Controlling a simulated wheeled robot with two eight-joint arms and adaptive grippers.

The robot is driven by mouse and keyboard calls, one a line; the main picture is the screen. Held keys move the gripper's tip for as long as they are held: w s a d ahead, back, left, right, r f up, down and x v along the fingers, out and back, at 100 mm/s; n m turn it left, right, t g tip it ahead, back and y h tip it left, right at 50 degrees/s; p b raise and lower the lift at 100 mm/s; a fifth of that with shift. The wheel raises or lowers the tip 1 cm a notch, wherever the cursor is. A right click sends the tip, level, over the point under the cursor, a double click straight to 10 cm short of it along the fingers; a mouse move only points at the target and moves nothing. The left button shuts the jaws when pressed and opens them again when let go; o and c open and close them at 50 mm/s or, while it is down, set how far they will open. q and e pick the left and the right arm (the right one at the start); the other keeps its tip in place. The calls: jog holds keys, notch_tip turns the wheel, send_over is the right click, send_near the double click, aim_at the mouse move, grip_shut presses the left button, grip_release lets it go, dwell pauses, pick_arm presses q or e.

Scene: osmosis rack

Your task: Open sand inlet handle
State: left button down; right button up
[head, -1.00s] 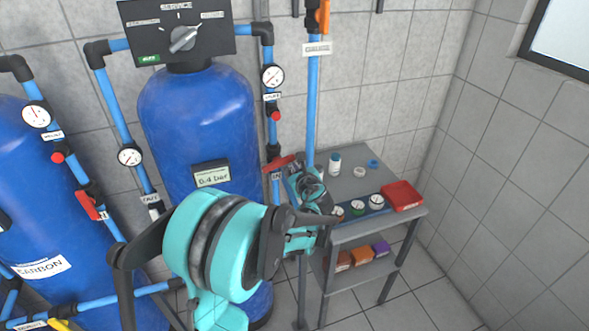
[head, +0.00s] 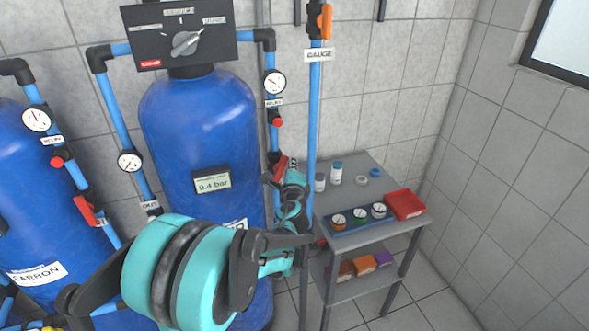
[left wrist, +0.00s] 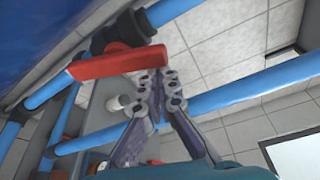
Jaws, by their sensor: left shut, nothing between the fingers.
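The blue sand tank (head: 200,120) stands in the middle of the head view, its name label partly hidden by my arm. On the pipe at its right, the red inlet handle (head: 282,164) shows just above my left gripper (head: 283,175), which covers part of the valve. In the left wrist view, the red handle (left wrist: 108,64) crosses beside the black valve body (left wrist: 130,30) at an angle to the blue pipe. My left gripper (left wrist: 156,76) is shut and empty, its tips close to the handle's right end; contact is unclear. My right gripper is not in view.
A grey cart (head: 345,232) with bottles, gauges and a red box (head: 404,204) stands just right of my gripper. A vertical blue pipe (head: 313,120) rises close beside it. The carbon tank (head: 40,230) is at left. A control panel (head: 180,32) tops the sand tank.

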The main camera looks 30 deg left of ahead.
pick_arm(q)
jog(key=shift+s+a+r+n, duration=0.4)
jog(key=shift+s+n, duration=0.05)
jog(key=shift+n, duration=0.05)
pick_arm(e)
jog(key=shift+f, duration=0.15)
pick_arm(q)
jog(key=shift+s+a, duration=0.1)
dwell(0.4)
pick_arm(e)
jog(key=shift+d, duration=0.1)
